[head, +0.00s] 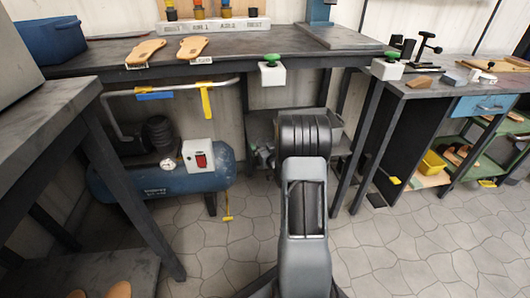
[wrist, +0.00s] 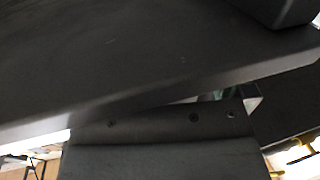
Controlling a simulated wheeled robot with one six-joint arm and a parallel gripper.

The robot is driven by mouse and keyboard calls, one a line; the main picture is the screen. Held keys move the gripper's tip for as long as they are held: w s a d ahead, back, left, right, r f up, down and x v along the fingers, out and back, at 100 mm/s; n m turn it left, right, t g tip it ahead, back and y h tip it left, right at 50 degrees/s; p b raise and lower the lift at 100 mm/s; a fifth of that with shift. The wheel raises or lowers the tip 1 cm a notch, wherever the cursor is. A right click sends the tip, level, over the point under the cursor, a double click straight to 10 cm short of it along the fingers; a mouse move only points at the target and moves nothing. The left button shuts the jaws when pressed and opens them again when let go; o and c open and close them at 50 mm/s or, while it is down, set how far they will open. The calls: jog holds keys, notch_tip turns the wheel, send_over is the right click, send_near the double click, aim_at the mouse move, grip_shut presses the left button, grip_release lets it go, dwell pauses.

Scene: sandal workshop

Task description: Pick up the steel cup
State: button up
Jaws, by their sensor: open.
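I make out no steel cup in the head view or the wrist view. My gripper's fingers do not show in either view. In the head view only my arm stands up in the middle, and its end is hidden. The wrist view is dark, with a broad dark grey surface (wrist: 120,60) and its slanting edge close to the camera. Below that edge is a grey plate with small round holes; I cannot tell what it belongs to.
A blue compressor tank (head: 170,182) stands beneath. Small tools and blocks lie on the right bench (head: 432,88). Paved floor (head: 420,250) is clear at right.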

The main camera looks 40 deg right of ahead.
jog(key=shift+c, duration=0.5)
jog(key=c, duration=0.8)
jog(key=shift+r, duration=0.1)
jog(key=shift+c, duration=0.2)
